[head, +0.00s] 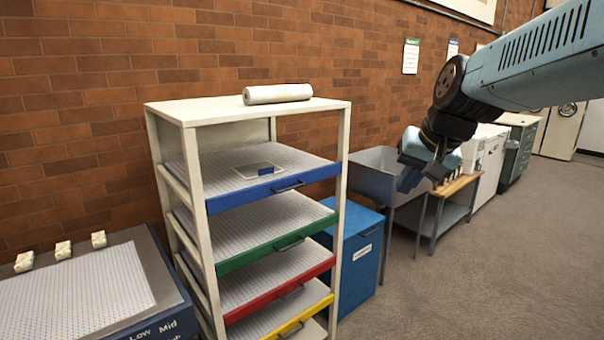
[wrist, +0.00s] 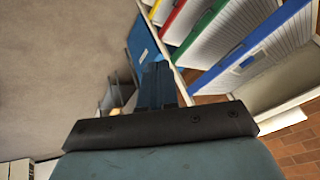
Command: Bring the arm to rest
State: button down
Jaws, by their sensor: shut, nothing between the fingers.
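My arm reaches in from the upper right of the head view, with its end hanging in the air to the right of the drawer rack. My gripper (head: 424,176) is shut and empty, in front of the grey sink and partly hiding it. In the wrist view my gripper (wrist: 156,66) shows as dark blue fingers held together with nothing between them. It is apart from the rack (head: 340,160), which has blue, green, red and yellow drawer fronts.
A white roll (head: 277,93) lies on top of the rack. A blue bin (head: 362,255) stands right of the rack, with a grey sink (head: 370,185) and a small wooden table (head: 455,186) beyond. A dark tray unit (head: 172,290) is at left. The floor at right is clear.

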jog(key=s+d+f+n+h, duration=0.1)
jog(key=s+f, duration=0.1)
jog(key=s, duration=0.4)
jog(key=s+d+f+n+h, duration=0.1)
jog(key=s+d, duration=0.1)
jog(key=s, duration=0.4)
jog(key=shift+s+d+f, duration=0.15)
jog(key=shift+s+f, duration=0.15)
jog(key=shift+f, duration=0.1)
